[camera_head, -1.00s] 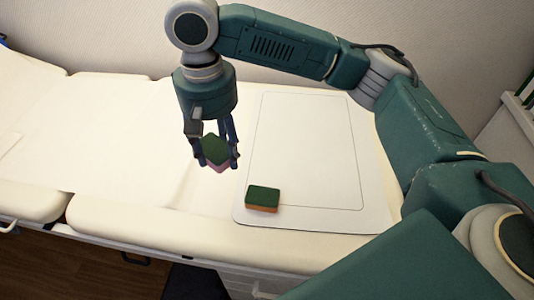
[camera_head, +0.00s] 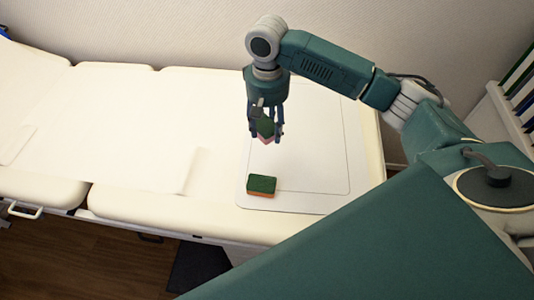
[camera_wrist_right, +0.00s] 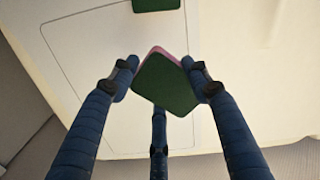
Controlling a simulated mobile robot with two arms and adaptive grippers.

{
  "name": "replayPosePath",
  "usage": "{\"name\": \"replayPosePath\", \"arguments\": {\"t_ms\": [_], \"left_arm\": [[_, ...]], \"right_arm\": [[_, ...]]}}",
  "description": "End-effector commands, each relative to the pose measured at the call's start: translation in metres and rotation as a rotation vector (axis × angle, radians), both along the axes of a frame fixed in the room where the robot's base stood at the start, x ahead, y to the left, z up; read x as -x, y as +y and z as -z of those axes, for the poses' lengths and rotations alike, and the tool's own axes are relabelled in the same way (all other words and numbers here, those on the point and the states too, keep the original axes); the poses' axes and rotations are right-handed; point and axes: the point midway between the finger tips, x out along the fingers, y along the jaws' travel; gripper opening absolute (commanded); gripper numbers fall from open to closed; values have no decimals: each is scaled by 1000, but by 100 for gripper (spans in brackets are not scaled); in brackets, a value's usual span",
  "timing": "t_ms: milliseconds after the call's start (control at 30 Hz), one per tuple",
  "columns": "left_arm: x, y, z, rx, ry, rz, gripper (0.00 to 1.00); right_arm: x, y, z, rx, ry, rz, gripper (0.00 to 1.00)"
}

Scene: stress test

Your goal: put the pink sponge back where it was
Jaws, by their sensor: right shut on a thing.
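The pink sponge (camera_head: 267,130) has a green top face and a pink body. My right gripper (camera_head: 266,128) is shut on it and holds it over the far left part of the white mat (camera_head: 310,165). In the right wrist view, the sponge (camera_wrist_right: 168,82) sits tilted between the blue fingers of my right gripper (camera_wrist_right: 166,85), its green face toward the camera and a pink edge showing. In the head view it looks raised above the mat, but the gap is hard to judge. My left gripper is not in view.
An orange sponge with a green top (camera_head: 261,186) lies on the mat's near left corner. A wall stands behind, and a rack (camera_head: 515,95) is at the right.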

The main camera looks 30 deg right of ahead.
Motion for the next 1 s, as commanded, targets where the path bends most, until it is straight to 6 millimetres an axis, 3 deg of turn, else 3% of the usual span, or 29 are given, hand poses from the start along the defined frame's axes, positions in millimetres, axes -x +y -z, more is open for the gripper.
{"name": "replayPosePath", "arguments": {"t_ms": [100, 300, 533, 733, 1000], "left_arm": [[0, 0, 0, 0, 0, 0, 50], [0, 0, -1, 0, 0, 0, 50], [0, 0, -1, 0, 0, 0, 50], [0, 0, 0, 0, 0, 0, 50], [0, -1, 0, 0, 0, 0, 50]], "right_arm": [[1, 0, 33, 0, 3, 1, 19], [1, 0, 75, 2, 2, 0, 19], [0, 1, 96, 0, 1, -1, 19], [1, 0, 125, 1, 1, 1, 19], [0, 0, 131, 0, -2, 0, 19]]}}
